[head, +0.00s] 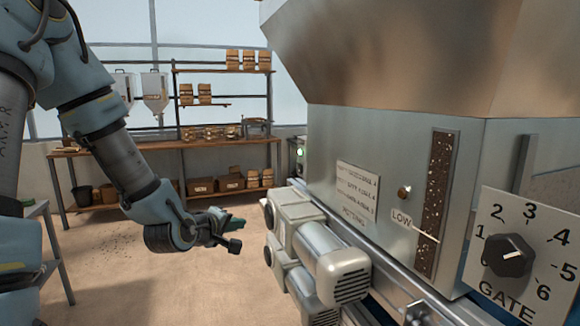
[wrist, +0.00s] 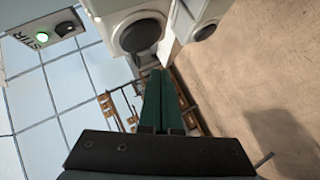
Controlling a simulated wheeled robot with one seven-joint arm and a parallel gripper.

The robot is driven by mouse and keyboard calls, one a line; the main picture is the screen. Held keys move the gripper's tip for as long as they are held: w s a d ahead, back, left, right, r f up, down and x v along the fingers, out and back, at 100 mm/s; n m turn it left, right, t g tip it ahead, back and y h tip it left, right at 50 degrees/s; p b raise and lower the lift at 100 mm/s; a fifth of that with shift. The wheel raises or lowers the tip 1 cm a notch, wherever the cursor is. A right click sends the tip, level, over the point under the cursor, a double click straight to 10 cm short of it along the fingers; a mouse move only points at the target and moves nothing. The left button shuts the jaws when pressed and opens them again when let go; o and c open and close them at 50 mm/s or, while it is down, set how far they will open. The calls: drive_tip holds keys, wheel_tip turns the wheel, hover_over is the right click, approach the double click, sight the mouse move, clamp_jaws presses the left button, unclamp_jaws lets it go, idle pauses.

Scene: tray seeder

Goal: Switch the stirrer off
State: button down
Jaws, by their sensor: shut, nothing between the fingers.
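The stirrer control is a small grey box (head: 293,162) at the far end of the seeder in the head view, with a lit green lamp (head: 300,151). In the wrist view its panel is at the upper left, tilted, with the letters STIR, the glowing green lamp (wrist: 43,38) and a dark switch (wrist: 66,29). My gripper (head: 235,232) is shut and empty, in the air left of the seeder's motors and below the box. Its green fingers (wrist: 160,78) show together in the wrist view, apart from the panel. The switch's position is too small to read.
Grey motors (head: 335,265) stick out from the seeder's side, close right of my gripper. The hopper (head: 420,60), a LOW level window (head: 437,200) and a GATE dial (head: 508,256) are nearer.

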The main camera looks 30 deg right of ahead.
sight(299, 168)
drive_tip(key=d+r+n+t+h, duration=0.2)
drive_tip(key=d+r+n+h, duration=0.2)
drive_tip(key=r, duration=0.5)
drive_tip(key=shift+s+d+r+n+h+p, duration=0.3)
drive_tip(key=shift+s+d+h, duration=0.15)
drive_tip(key=shift+d, duration=0.25)
drive_tip(key=shift+d, duration=0.1)
drive_tip(key=p+x, duration=0.2)
drive_tip(key=x, duration=0.3)
drive_tip(key=p+x, duration=0.1)
drive_tip(key=x, duration=0.4)
drive_tip(key=shift+w+r+p, duration=0.1)
drive_tip(key=shift+r+p, duration=0.1)
drive_tip(key=shift+p, duration=0.15)
drive_tip(key=shift+d+r+p, duration=0.15)
drive_tip(key=shift+d+p, duration=0.5)
drive_tip(key=shift+d, duration=0.45)
drive_tip(key=shift+s+d, duration=0.2)
drive_tip(key=shift+d, duration=0.5)
